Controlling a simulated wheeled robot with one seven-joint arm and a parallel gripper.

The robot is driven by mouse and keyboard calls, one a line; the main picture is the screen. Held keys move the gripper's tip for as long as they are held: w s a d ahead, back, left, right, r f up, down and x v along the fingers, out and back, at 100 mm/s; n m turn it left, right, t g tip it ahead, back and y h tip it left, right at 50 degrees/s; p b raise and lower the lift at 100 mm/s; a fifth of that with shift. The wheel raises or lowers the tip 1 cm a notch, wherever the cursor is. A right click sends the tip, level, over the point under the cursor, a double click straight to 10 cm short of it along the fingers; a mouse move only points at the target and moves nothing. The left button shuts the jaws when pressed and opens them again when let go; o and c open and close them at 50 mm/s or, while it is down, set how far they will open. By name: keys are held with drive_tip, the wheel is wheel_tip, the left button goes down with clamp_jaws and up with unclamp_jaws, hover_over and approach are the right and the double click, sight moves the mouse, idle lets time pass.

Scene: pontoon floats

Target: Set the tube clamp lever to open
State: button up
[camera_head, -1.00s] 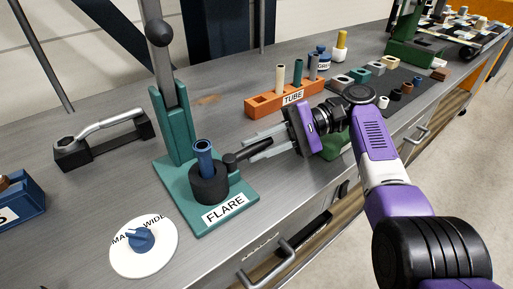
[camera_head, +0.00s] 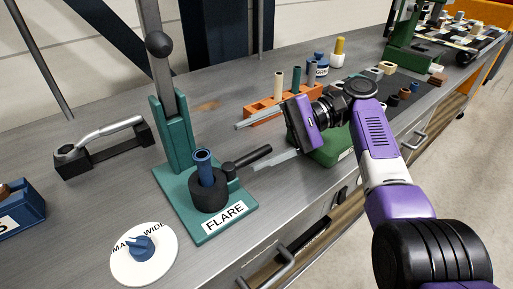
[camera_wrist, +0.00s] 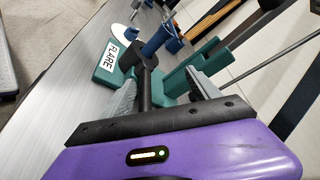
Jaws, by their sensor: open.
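The tube clamp is the black round collar (camera_head: 208,190) on the green FLARE stand, with a blue tube (camera_head: 204,166) upright in it. Its black lever (camera_head: 250,157) sticks out to the right, toward my gripper. My gripper (camera_head: 246,147) is open, its two grey fingers spread apart on either side of the lever. In the wrist view the lever (camera_wrist: 144,88) lies between the fingers, nearer the left one; I cannot tell whether they touch.
An orange TUBE rack (camera_head: 262,114) with several tubes stands behind my gripper. A tall green post (camera_head: 172,130) rises behind the clamp. A white dial (camera_head: 157,262) lies at front left, and a wrench on a black holder (camera_head: 105,148) at left.

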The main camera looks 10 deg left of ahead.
sight(256, 150)
wheel_tip(256, 150, up, 17)
drive_tip(key=p, duration=0.1)
drive_tip(key=shift+f+p, duration=0.15)
drive_tip(key=shift+p, duration=0.2)
drive_tip(key=shift+w, duration=0.1)
